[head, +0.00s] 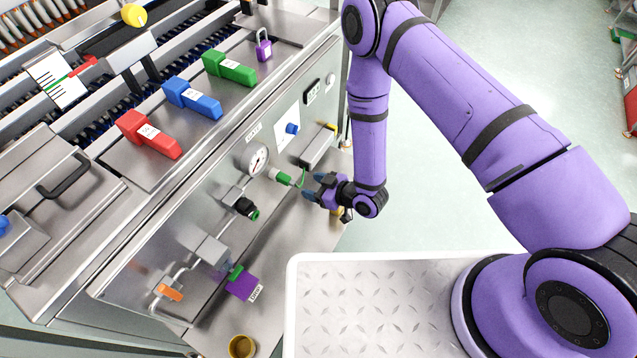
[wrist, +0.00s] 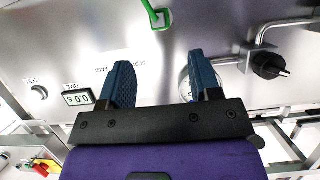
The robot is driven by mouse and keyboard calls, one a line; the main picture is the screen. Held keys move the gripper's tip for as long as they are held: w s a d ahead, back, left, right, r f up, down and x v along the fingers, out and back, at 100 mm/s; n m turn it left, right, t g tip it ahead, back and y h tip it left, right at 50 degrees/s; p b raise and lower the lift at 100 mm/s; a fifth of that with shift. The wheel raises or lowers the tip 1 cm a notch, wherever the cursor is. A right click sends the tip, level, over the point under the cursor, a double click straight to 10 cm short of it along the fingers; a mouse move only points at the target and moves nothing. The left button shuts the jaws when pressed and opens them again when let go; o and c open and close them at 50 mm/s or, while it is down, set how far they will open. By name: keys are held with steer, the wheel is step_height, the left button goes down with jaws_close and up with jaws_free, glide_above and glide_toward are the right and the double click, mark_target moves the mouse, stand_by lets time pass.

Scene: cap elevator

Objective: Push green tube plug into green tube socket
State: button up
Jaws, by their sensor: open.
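In the head view, a green plug-like piece (head: 283,178) with a pale end sits at the front panel, with a thin green tube by it. A black fitting with a green ring (head: 246,208), which looks like the socket, is on the panel lower left of it. My gripper (head: 312,187) is open and empty, just right of the green piece and apart from it. In the wrist view, the green tube (wrist: 153,14) is at the top, beyond the open fingers of my gripper (wrist: 157,78). The black fitting (wrist: 268,66) is at the right. The tube's far end is cut off.
A round gauge (head: 257,160) and metal pipes stick out from the panel. A purple block (head: 242,285) and an orange handle (head: 169,292) are lower down. Red (head: 148,134), blue (head: 192,98) and green (head: 229,67) blocks lie on top. Floor right of the gripper is clear.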

mark_target(290, 180)
steer(key=x, duration=1)
steer(key=c, duration=1)
